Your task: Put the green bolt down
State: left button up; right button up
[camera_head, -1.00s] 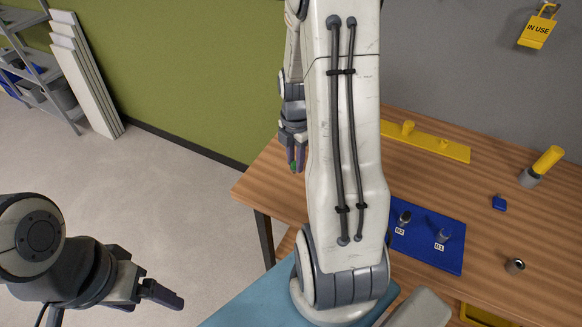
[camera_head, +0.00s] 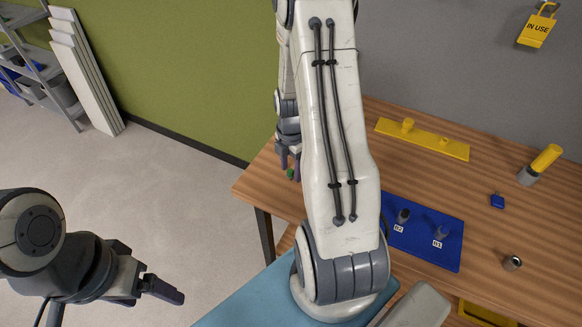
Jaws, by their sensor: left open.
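The green bolt (camera_head: 290,173) shows as a small green patch at the fingertips of my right gripper (camera_head: 289,166). The gripper is over the left part of the wooden table, and my own arm hides much of the area beside it. One finger is on each side of the green patch; whether they still press on it, and whether the bolt touches the table, is too small to tell. My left gripper (camera_head: 164,289) is open and empty, low at the left over the floor, away from the table.
On the wooden table (camera_head: 400,170) are a blue mat (camera_head: 440,256) with two labelled grey pieces, a yellow bar (camera_head: 422,139), a yellow-topped cylinder (camera_head: 545,158), a small blue block (camera_head: 498,201) and a metal nut-like piece (camera_head: 512,263).

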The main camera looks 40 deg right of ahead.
aim_at(291, 170)
jog(key=shift+r, duration=0.5)
notch_tip(291, 170, up, 11)
jog(key=b, duration=0.1)
jog(key=shift+r, duration=0.2)
jog(key=s+a+r+m, duration=0.1)
jog(key=a+r+m, duration=0.1)
jog(key=a, duration=0.7)
jog(key=s+a+r+m, duration=0.1)
jog(key=a+m, duration=0.1)
jog(key=a, duration=0.7)
jog(key=s+a+r+m+y, duration=0.1)
jog(key=s+a+m, duration=0.5)
jog(key=s+a, duration=0.7)
jog(key=shift+s+m, duration=0.4)
jog(key=shift+s, duration=0.3)
